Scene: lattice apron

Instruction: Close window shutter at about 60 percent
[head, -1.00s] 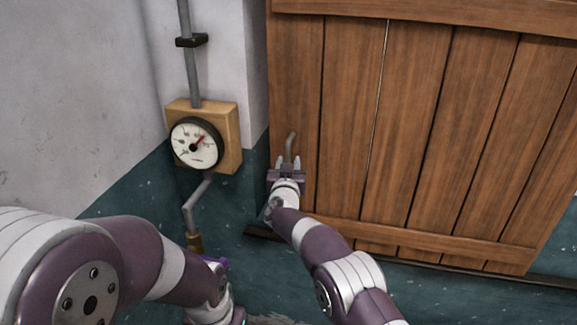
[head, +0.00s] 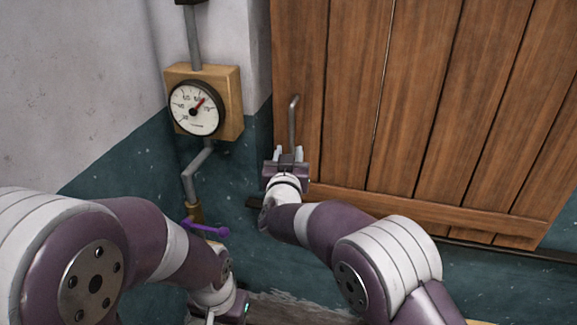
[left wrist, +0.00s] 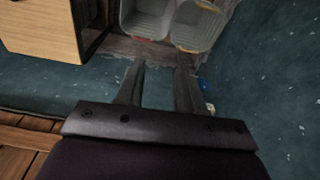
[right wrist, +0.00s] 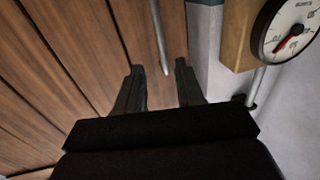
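The shutter (head: 350,110) is a brown plank panel filling the upper right of the head view; it also fills the left of the right wrist view (right wrist: 60,60). A thin grey bar handle (head: 293,122) stands upright near its left edge. My right gripper (head: 288,155) is at the handle's lower end. In the right wrist view its two fingers are apart (right wrist: 162,72), and the handle's end (right wrist: 161,45) shows between and beyond the tips. Whether they touch I cannot tell. My left gripper is low in the head view, mostly hidden; in the left wrist view its fingers are apart and empty (left wrist: 158,75).
A round gauge (head: 195,107) on a wooden block with a grey pipe is left of the shutter. A purple lever (head: 207,230) sits below it. Grey bins (left wrist: 147,20) stand on the floor in the left wrist view. A dark ledge (head: 480,246) runs under the shutter.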

